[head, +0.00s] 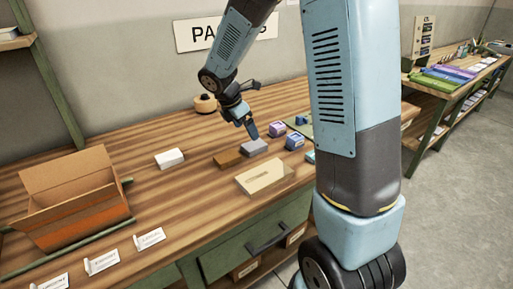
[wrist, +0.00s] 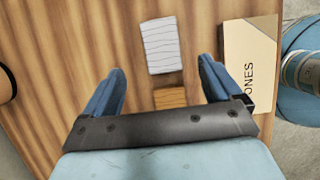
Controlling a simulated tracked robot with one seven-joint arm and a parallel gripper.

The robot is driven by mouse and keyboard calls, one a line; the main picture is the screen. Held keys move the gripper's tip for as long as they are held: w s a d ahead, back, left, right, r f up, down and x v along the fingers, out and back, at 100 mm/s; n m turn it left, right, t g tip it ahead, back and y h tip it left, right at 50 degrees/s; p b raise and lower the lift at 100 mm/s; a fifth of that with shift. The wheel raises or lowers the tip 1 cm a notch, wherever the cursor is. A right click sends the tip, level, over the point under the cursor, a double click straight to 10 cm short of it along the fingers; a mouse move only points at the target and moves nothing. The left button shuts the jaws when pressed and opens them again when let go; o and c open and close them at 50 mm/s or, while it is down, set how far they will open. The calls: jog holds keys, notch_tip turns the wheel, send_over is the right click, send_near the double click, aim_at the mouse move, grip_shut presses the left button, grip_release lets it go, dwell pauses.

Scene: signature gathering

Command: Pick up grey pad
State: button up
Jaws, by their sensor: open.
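The grey pad (head: 254,147) is a small block on the wooden table, directly next to a brown block (head: 228,158). In the wrist view the grey pad (wrist: 161,45) has a pale top with wavy lines, and it lies just beyond and between my fingertips. The brown block (wrist: 170,97) is nearer to my palm, partly hidden by the gripper body. My gripper (head: 250,130) points down above the grey pad, apart from it. In the wrist view my gripper (wrist: 160,75) is open, with one blue finger on each side and nothing held.
A tan folder-like item (head: 265,177) lies in front of the pad. Purple blocks (head: 278,129) stand to its right, and a white box (head: 169,158) lies to the left. An open cardboard box (head: 70,215) is at far left. A tape roll (head: 205,103) is behind.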

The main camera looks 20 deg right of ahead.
aim_at(254, 144)
jog(key=shift+x, duration=4.05)
jog(key=shift+c, duration=0.2)
jog(key=c, duration=1.1)
